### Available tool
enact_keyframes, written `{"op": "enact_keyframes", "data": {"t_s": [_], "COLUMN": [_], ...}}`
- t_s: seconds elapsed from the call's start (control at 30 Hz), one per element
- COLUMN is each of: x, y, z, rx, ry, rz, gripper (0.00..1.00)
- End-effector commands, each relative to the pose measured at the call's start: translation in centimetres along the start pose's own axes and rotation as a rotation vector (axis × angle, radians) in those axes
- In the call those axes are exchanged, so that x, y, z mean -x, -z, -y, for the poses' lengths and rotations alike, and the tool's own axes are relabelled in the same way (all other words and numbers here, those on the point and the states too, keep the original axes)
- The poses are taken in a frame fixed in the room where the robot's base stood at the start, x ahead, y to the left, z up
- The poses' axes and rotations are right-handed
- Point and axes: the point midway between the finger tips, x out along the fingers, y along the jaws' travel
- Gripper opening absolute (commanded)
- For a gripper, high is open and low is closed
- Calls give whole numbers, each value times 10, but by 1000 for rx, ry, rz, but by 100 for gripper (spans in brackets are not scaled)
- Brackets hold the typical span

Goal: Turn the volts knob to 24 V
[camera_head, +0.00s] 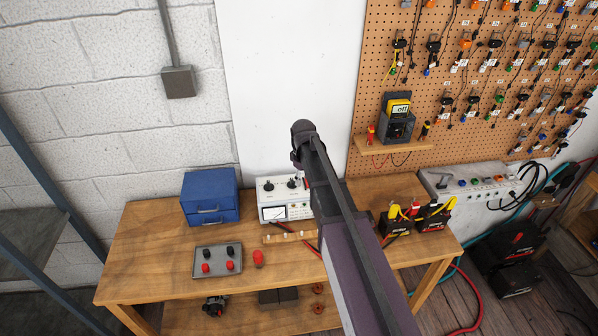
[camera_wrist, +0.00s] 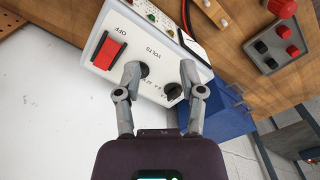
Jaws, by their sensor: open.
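The white charger box (camera_head: 272,197) stands on the workbench with two dark knobs on top. In the wrist view its panel (camera_wrist: 165,50) has a red OFF switch (camera_wrist: 109,49) and a VOLTS label beside the volts knob (camera_wrist: 144,70). That black knob also shows in the head view (camera_head: 292,183). My gripper (camera_wrist: 161,68) is open, its fingers spread over the panel. The volts knob lies between the fingertips, close to the left finger; contact cannot be told. The second knob (camera_wrist: 172,91) sits nearer the right finger. The dial setting is too small to read.
A blue drawer box (camera_head: 208,197) stands left of the charger. A grey plate with red and black knobs (camera_head: 217,261) lies in front. Batteries (camera_head: 432,216) are on the bench's right. A shelf with a yellow meter (camera_head: 398,108) hangs on the pegboard. Bench front left is clear.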

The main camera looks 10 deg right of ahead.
Motion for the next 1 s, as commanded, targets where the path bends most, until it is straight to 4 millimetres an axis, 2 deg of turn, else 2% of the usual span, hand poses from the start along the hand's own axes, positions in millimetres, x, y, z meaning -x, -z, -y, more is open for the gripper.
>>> {"op": "enact_keyframes", "data": {"t_s": [0.1, 1.0], "x": [-10, -62], "y": [-16, -114], "z": [10, 71], "rx": [-50, -438], "ry": [0, 0], "rz": [0, 0], "gripper": [51, 51]}}
